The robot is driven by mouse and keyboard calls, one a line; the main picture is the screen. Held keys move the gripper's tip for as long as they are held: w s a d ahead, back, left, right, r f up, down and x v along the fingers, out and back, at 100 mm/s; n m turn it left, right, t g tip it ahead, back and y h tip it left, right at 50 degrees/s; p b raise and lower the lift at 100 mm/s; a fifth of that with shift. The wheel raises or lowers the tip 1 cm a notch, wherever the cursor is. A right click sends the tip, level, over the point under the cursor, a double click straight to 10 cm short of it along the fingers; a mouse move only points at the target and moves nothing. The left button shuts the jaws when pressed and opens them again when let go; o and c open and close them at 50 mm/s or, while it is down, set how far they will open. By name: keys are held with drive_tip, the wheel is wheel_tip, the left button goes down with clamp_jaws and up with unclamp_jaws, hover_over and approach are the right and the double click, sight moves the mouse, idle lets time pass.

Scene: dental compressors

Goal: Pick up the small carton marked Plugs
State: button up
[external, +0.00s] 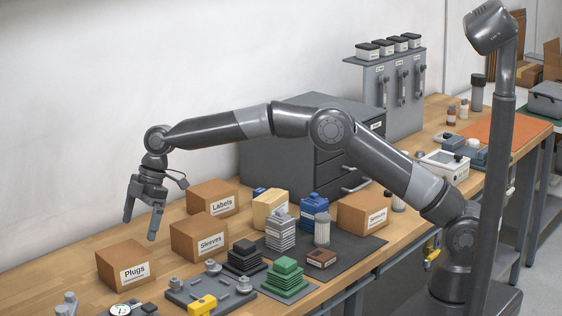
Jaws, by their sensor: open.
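The small brown carton marked Plugs (125,264) sits on the wooden bench at the lower left, its label facing the front right. My gripper (139,229) is open and empty, fingers pointing down. In the picture it appears above the Plugs carton and slightly right of its middle, apart from it. The exact gap in depth cannot be told from this one view. The carton is fully visible.
A carton marked Sleeves (199,237) stands right of the Plugs carton, with a carton marked Labels (212,198) behind it. A grey plate with fittings (205,290) lies in front. A gauge (122,309) is near the lower edge. Bare bench (60,262) lies to the left.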

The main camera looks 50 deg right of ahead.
sight(129, 262)
drive_tip(key=x, duration=1.1)
drive_tip(key=shift+a+f, duration=0.15)
drive_tip(key=shift+a, duration=0.1)
drive_tip(key=c, duration=0.9)
